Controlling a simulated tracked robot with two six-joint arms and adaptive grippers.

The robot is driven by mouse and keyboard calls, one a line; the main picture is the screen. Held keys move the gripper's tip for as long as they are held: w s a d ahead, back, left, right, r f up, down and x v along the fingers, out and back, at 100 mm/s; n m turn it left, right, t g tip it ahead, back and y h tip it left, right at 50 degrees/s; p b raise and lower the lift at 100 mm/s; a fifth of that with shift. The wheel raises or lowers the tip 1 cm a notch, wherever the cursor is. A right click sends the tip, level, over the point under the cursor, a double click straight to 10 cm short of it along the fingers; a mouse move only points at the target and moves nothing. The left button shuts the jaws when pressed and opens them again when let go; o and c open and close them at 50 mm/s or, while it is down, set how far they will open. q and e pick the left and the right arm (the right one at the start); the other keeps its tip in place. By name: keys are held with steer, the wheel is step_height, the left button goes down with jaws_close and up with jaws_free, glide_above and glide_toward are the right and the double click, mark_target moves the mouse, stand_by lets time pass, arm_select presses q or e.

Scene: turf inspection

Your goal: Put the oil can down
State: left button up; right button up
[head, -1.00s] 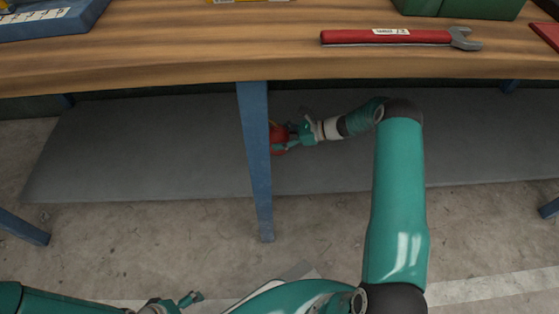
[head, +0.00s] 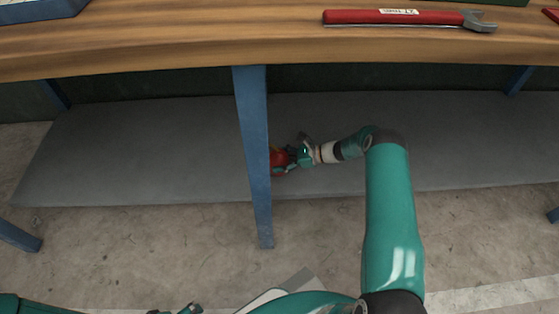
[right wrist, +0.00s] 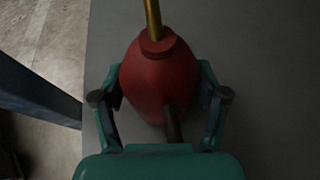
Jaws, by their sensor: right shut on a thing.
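The oil can is red with a brass spout. In the head view the red can (head: 279,161) shows just right of the blue bench leg, which hides part of it. My right gripper (head: 290,158) is shut on it, under the workbench at the grey lower shelf. In the right wrist view the can (right wrist: 160,80) sits between the two fingers of the right gripper (right wrist: 160,98), spout pointing up the picture. I cannot tell whether its base touches the shelf. My left gripper (head: 188,310) barely shows at the bottom edge, and its fingers are unclear.
The blue bench leg (head: 253,155) stands close left of the can. The grey shelf (head: 140,150) is bare on both sides. A red wrench (head: 400,18) lies on the wooden bench top (head: 180,45) above. Concrete floor (head: 130,240) lies in front.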

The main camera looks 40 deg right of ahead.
steer(key=o, duration=1.2)
steer(key=shift+f, duration=0.1)
steer(key=o, duration=0.4)
steer(key=shift+r, duration=0.25)
steer(key=p+v, duration=0.3)
steer(key=v, duration=0.9)
steer(key=shift+f, duration=0.1)
